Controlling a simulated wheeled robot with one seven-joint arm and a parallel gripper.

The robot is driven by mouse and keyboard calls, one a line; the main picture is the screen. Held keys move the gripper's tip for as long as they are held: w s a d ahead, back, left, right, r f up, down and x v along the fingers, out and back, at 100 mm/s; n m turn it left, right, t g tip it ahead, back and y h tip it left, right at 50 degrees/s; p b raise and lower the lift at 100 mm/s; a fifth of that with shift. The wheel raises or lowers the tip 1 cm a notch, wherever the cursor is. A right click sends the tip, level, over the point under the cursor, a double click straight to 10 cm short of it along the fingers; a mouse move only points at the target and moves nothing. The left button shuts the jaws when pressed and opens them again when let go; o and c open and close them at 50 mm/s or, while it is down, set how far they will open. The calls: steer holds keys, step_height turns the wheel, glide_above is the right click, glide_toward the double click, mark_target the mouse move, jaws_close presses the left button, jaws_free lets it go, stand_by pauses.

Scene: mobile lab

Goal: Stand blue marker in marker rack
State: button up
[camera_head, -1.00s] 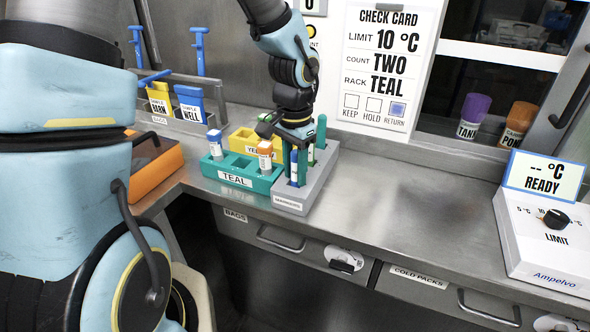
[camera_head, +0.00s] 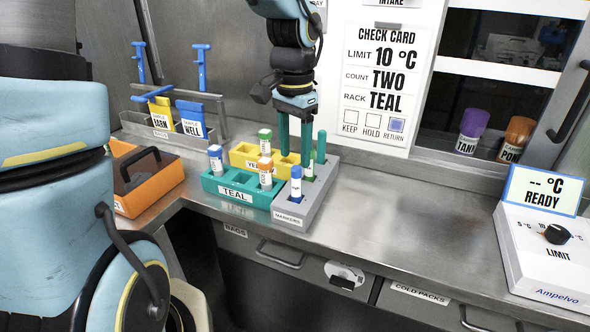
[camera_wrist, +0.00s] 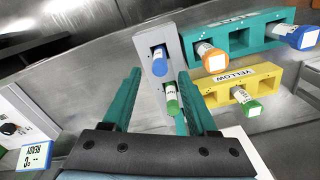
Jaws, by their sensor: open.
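The blue marker (camera_head: 296,184) stands upright in the front slot of the grey marker rack (camera_head: 319,197), its white label facing forward. In the wrist view its blue end (camera_wrist: 160,60) shows in the rack (camera_wrist: 146,45). My gripper (camera_head: 295,160) is open and empty, its two teal fingers pointing down above the rack, just behind and above the blue marker. In the wrist view the fingers (camera_wrist: 159,74) are apart with nothing between their pads. A green-topped marker (camera_wrist: 172,104) stands in the slot behind, partly hidden by a finger in the head view.
A tall green item (camera_head: 321,146) stands at the rack's back. Left of the rack are a teal rack (camera_head: 233,193) and a yellow rack (camera_head: 243,156) with capped vials. A white device (camera_head: 550,250) is at the right. The counter between is clear.

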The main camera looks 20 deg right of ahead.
steer(key=shift+r, duration=1.4)
steer(key=a+f+n, duration=0.2)
steer(key=a+n, duration=0.2)
steer(key=a, duration=0.4)
steer(key=w+a+f+n+t, duration=0.1)
steer(key=a+n, duration=0.3)
steer(key=a, duration=0.4)
steer(key=a+f+n, duration=0.3)
steer(key=a+n, duration=0.1)
steer(key=a, duration=0.5)
steer(key=shift+w+f+t, duration=0.15)
steer(key=shift+t, duration=0.15)
